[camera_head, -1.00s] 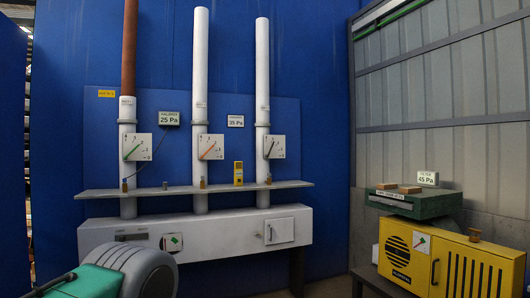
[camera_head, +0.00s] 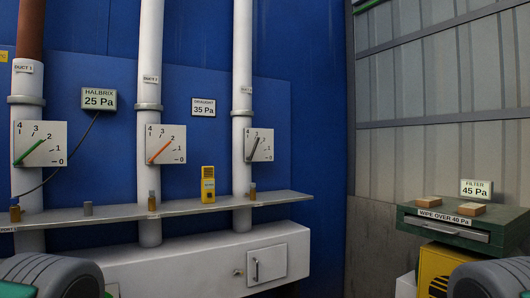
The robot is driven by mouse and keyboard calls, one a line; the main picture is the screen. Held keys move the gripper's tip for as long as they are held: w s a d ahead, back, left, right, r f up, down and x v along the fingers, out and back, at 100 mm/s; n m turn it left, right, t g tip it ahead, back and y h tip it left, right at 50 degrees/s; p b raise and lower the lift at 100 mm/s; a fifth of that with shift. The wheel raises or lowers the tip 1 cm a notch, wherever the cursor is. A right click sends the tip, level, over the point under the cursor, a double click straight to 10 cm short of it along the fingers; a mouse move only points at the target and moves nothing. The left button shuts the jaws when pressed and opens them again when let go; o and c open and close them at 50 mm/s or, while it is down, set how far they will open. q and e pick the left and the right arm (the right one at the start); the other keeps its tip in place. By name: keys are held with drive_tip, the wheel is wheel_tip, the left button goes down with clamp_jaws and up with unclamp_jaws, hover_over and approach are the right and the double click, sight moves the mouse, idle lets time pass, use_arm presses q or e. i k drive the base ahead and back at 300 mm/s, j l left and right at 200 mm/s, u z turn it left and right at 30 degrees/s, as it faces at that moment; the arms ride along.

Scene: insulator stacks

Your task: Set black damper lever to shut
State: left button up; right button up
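The black damper lever (camera_head: 253,148) is on the white square dial plate (camera_head: 267,145) of the rightmost white duct. It points steeply up and to the right, away from the 0 at the plate's lower right; the exact number it points to is too small to read. A green lever (camera_head: 27,152) on the left plate and an orange lever (camera_head: 159,150) on the middle plate both slant up and right. Neither of my grippers is in view; only rounded grey parts, which look like my arms, show at the bottom corners.
A grey shelf (camera_head: 105,219) runs below the dials, with a yellow device (camera_head: 208,185) and small bottles. Signs read HALBRIX 25 Pa (camera_head: 99,99), DRAUGHT 35 Pa (camera_head: 204,107) and FILTER 45 Pa (camera_head: 476,189). A green box (camera_head: 460,228) stands at right.

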sight(247, 158)
drive_tip(key=i+j, duration=0.15)
drive_tip(key=i, duration=0.15)
drive_tip(key=i+j, duration=0.2)
drive_tip(key=i+z, duration=0.1)
drive_tip(key=i, duration=1)
drive_tip(key=j, duration=0.1)
